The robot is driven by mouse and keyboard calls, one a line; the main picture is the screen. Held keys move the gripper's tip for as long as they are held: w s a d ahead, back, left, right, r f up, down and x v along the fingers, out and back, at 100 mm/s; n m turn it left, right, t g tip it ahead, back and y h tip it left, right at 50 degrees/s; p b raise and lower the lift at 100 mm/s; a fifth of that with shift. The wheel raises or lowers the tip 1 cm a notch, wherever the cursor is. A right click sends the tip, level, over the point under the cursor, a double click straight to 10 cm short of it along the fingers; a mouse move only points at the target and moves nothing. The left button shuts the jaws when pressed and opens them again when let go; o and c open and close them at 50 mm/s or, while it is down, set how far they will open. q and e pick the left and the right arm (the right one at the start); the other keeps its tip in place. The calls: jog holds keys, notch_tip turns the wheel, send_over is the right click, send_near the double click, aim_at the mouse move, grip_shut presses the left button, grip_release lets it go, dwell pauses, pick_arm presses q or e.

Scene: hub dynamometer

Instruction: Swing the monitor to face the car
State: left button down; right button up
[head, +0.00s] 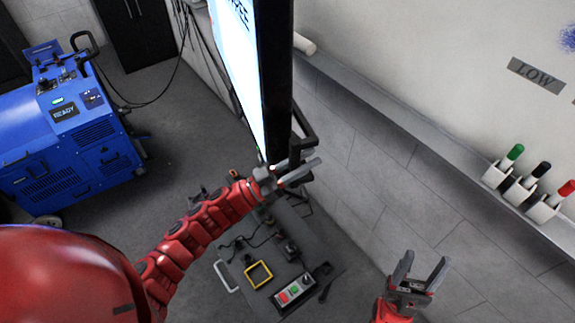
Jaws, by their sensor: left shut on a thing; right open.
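The monitor (272,80) stands at the top centre of the head view, seen nearly edge-on. Its lit white screen faces left and its dark side edge faces me. A dark handle-like frame (306,128) shows at its lower right. My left gripper (306,170) is at the monitor's lower end, shut on what looks like the lower part of this dark frame; the exact contact is partly hidden. My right gripper (424,272) is open and empty at the lower right, apart from the monitor. The car is not in view.
A blue machine (75,130) on wheels, labelled READY, stands at the left. A grey cart top (265,262) with a red-and-green button box (295,289) lies below the monitor. A whiteboard ledge (400,130) with marker holders (519,188) runs along the right wall. Cables hang behind the monitor.

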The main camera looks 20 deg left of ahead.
pick_arm(q)
jog(key=w+d+n+t+y+b, duration=0.3)
jog(key=w+d+b, duration=0.3)
jog(key=w+d, duration=0.2)
jog(key=shift+d+t+y+b, duration=0.4)
jog(key=shift+d+t+y, duration=0.3)
jog(key=shift+d, duration=0.05)
jog(key=c, duration=0.7)
grip_release()
jog(key=b+v, duration=0.2)
jog(key=v, duration=1.5)
jog(key=shift+s+a+f, duration=0.1)
jog(key=shift+s+f, duration=0.05)
